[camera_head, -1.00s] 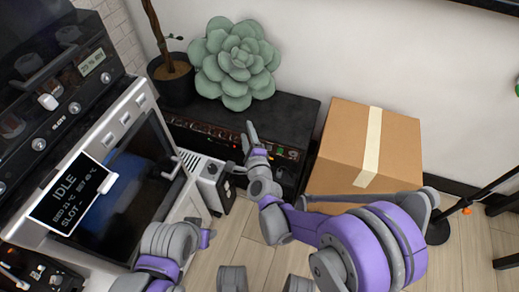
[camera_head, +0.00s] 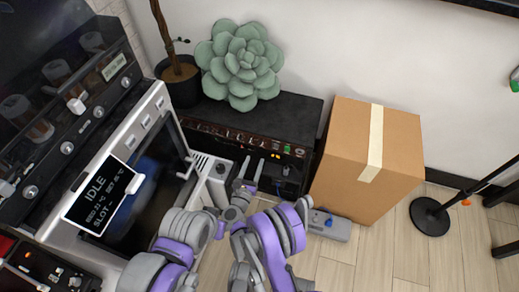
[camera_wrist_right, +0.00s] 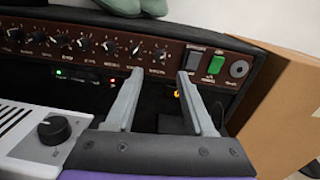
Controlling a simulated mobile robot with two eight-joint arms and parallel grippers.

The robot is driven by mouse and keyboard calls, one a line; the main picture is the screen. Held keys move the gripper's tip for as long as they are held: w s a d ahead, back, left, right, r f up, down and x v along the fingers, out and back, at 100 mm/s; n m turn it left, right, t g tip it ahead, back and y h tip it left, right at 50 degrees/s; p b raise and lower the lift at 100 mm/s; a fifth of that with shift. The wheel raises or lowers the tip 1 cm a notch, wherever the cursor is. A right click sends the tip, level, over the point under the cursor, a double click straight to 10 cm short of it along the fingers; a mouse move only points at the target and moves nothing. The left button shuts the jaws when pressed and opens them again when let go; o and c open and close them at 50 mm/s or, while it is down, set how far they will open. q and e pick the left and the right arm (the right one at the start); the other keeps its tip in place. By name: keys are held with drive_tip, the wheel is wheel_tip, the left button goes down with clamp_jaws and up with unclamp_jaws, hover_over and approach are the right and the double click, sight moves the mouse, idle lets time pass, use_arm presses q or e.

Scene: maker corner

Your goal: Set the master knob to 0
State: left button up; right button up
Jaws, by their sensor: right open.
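A black amplifier (camera_head: 294,110) with a brown control panel (camera_wrist_right: 110,40) stands against the wall. In the right wrist view a row of small dark knobs with white pointers runs along the panel. The rightmost knob of the row (camera_wrist_right: 160,55) shows just beyond and between my fingertips. The labels are too small to read, so I cannot tell for sure which knob is the master. My right gripper (camera_wrist_right: 158,75) is open and empty in front of the panel; it also shows in the head view (camera_head: 252,164). My left gripper is not in view.
A green switch (camera_wrist_right: 215,65) and a round socket (camera_wrist_right: 239,69) lie right of the knobs. A white box with a black knob (camera_wrist_right: 54,130) stands at lower left. A cardboard box (camera_head: 345,150) stands right of the amplifier. A succulent plant (camera_head: 240,65) sits on top.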

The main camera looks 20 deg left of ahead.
sight(260, 145)
drive_tip(key=w, duration=0.7)
drive_tip(key=shift+b, duration=0.4)
clamp_jaws()
